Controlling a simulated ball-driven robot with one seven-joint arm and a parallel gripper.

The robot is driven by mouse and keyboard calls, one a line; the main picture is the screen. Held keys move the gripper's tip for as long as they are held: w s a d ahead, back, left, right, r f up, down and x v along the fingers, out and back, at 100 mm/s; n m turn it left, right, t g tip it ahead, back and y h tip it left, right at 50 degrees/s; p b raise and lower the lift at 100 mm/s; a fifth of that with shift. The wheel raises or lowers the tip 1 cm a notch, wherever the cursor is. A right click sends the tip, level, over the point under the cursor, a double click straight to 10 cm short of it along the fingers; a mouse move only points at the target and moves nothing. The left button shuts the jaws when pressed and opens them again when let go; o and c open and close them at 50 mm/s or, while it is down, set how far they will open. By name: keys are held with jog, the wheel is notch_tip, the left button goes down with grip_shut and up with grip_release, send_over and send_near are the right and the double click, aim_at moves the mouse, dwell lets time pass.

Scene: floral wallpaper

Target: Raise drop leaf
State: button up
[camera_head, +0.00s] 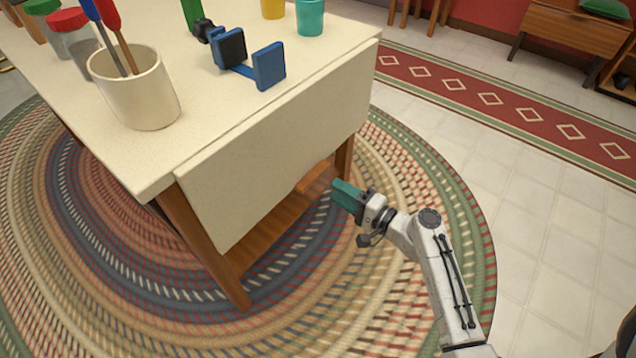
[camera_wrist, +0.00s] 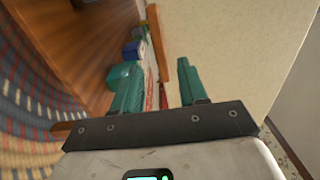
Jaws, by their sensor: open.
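The drop leaf (camera_head: 285,140) is a cream panel hanging down along the right-hand side of the cream table (camera_head: 205,90). My gripper (camera_head: 340,193), with teal fingers, is low, by the leaf's lower right part in the head view. In the wrist view my gripper (camera_wrist: 155,80) is open with nothing between its fingers, and the leaf (camera_wrist: 225,45) fills the right side, beside the right finger. I cannot tell whether a finger touches the leaf. A wooden bar (camera_wrist: 158,45) shows beyond the fingers, beside the leaf.
A cream mug (camera_head: 140,95) with tools, a blue clamp-like object (camera_head: 255,65), and yellow (camera_head: 272,8) and teal (camera_head: 309,18) cups stand on the tabletop. Table legs (camera_head: 205,245) and a wooden shelf (camera_head: 270,228) are below. Open floor (camera_head: 540,215) lies to the right.

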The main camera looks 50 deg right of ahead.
aim_at(317, 179)
jog(key=w, duration=0.7)
jog(key=shift+w+a+b, duration=0.1)
jog(key=shift+w+b, duration=0.05)
jog(key=shift+b, duration=0.25)
grip_shut()
